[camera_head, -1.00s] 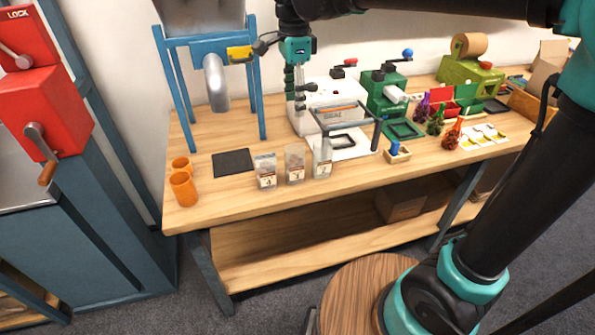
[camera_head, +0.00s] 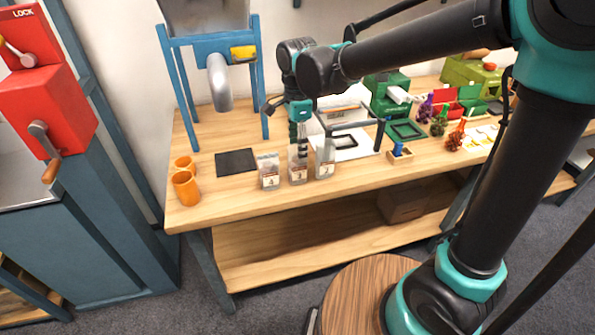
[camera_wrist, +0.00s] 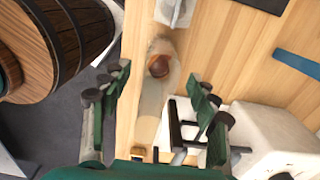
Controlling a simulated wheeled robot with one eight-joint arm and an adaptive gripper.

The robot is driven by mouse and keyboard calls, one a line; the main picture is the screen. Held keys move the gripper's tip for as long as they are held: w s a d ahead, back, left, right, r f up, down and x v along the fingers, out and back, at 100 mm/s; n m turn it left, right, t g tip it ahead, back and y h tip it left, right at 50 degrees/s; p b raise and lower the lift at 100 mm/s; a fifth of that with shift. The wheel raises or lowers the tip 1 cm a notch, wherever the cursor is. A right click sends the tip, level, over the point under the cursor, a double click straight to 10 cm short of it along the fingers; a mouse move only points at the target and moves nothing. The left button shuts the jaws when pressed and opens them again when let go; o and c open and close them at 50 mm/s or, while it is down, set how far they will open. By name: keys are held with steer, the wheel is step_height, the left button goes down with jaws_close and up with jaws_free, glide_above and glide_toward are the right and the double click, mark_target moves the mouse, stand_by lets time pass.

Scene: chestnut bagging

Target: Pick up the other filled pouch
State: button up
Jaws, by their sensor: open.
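Three clear pouches with labels stand in a row near the table's front edge: the left pouch (camera_head: 269,171), the middle pouch (camera_head: 297,174) and the right pouch (camera_head: 325,168). My gripper (camera_head: 299,144) is open, pointing down over the middle pouch. In the wrist view the fingers (camera_wrist: 160,82) are spread either side of the middle pouch, whose open top shows a brown chestnut (camera_wrist: 159,66). I cannot tell whether the fingers touch it. The left pouch (camera_wrist: 175,10) shows at the top edge of the wrist view. The right pouch is not clear there.
A white sealing machine (camera_head: 345,110) with a dark frame stands close behind the right pouch. A black mat (camera_head: 235,161) and orange cups (camera_head: 185,187) lie to the left. The blue stand (camera_head: 164,75) with its spout rises behind.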

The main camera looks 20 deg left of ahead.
mark_target(298, 165)
steer(key=shift+f, duration=1.3)
steer(key=shift+c, duration=0.6)
jaws_close()
